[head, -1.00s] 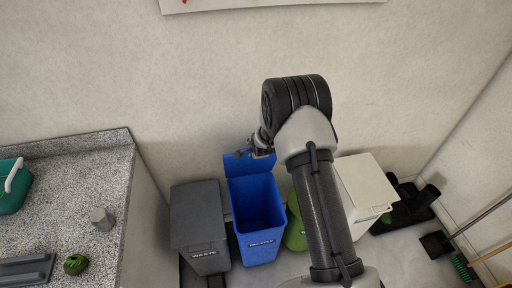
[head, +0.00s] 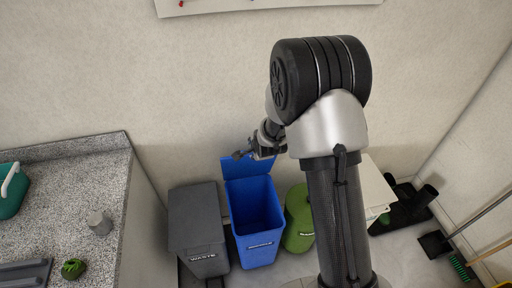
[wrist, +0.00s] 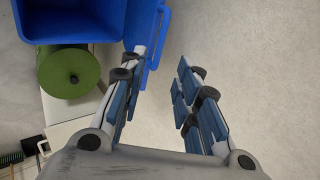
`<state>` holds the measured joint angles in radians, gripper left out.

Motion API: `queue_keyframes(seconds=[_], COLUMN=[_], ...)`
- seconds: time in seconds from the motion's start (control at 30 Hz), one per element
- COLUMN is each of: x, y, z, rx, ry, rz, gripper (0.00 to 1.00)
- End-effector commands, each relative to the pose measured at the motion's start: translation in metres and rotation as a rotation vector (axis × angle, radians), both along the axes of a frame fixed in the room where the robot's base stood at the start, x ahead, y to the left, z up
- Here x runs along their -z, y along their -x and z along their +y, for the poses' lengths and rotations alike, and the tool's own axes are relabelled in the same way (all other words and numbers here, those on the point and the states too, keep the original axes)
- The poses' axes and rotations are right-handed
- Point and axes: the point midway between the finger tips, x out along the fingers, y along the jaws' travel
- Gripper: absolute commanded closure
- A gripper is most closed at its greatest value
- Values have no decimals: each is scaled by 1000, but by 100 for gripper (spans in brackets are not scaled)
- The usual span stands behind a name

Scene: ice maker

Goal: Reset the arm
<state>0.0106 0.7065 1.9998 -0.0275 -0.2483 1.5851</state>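My gripper (head: 247,153) shows small in the head view, at the end of my raised arm, in front of the wall and over the back of the blue recycling bin (head: 237,237). In the wrist view my gripper (wrist: 156,68) has its two blue-padded fingers spread apart with nothing between them. The blue bin also shows at the top left of the wrist view (wrist: 75,20). The bin is open with its blue lid (head: 248,168) tilted up at the back. Part of my gripper is hidden behind my arm in the head view.
A grey waste bin (head: 198,230) stands left of the blue bin, and a green bin (head: 299,222) stands to its right. A speckled counter (head: 70,215) with a small grey cylinder (head: 98,221) is on the left. Brooms (head: 475,235) lean at the far right.

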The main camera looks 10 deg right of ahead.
Motion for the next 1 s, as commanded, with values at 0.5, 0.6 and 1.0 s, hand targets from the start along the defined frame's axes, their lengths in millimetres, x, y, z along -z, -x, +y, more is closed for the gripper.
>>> queue_keyframes(seconds=[0.5,0.6,1.0], x=[-70,-108,-201], y=[30,61,230], z=[0,0,1], rx=[-182,-313,-869], ry=[150,247,597], rz=[29,58,162], gripper=[70,70,70])
